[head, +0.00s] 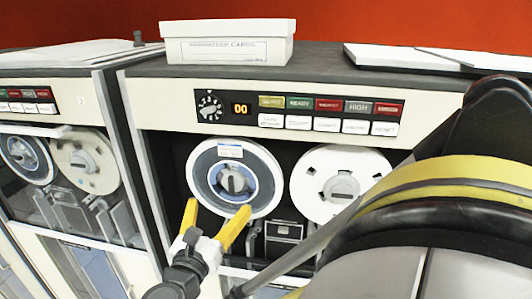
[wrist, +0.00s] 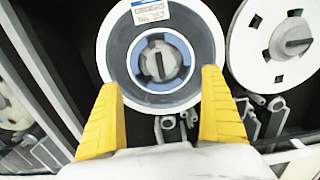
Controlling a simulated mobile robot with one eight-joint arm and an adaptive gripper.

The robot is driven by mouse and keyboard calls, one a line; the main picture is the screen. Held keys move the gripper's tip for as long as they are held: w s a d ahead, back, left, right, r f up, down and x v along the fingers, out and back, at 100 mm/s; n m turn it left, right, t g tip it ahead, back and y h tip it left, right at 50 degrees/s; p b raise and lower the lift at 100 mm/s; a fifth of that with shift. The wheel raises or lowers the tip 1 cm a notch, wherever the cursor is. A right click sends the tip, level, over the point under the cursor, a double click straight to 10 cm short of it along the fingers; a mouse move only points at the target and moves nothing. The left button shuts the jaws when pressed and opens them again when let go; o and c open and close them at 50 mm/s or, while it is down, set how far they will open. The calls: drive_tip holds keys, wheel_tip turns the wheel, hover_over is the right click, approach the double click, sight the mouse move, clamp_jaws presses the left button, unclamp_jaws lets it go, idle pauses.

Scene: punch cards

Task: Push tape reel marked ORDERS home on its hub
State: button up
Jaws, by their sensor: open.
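The tape reel marked ORDERS (head: 207,192) is a white-rimmed reel with dark tape, on the left hub of the tape drive. Its label shows in the wrist view, where the reel (wrist: 119,48) fills the upper middle. The hub (head: 235,183) has a grey knob inside a blue ring. My gripper (head: 215,212) has yellow fingers, open and empty, spread across the lower part of the reel. In the wrist view the fingertips (wrist: 161,78) stand either side of the reel's lower half. I cannot tell whether they touch it, or how far the reel sits on its hub.
A white reel (head: 317,180) sits on the right hub of the same drive. A control panel (head: 300,112) with buttons is above. A white card box (head: 228,50) lies on top. Another drive (head: 85,165) stands left. My arm covers the right side.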

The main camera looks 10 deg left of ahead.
sight(230, 187)
drive_tip(key=shift+w+d+p, duration=0.15)
drive_tip(key=shift+w+p, duration=0.2)
drive_tip(key=shift+w, duration=1.25)
drive_tip(key=shift+w+d+p, duration=0.15)
drive_tip(key=shift+w+p, duration=0.15)
drive_tip(key=shift+w, duration=1.25)
drive_tip(key=shift+s, duration=0.1)
drive_tip(key=shift+w+d+b, duration=0.15)
drive_tip(key=shift+w+b, duration=0.35)
drive_tip(key=shift+w, duration=1.85)
drive_tip(key=s+b, duration=0.2)
drive_tip(key=s, duration=0.9)
drive_tip(key=shift+a, duration=0.45)
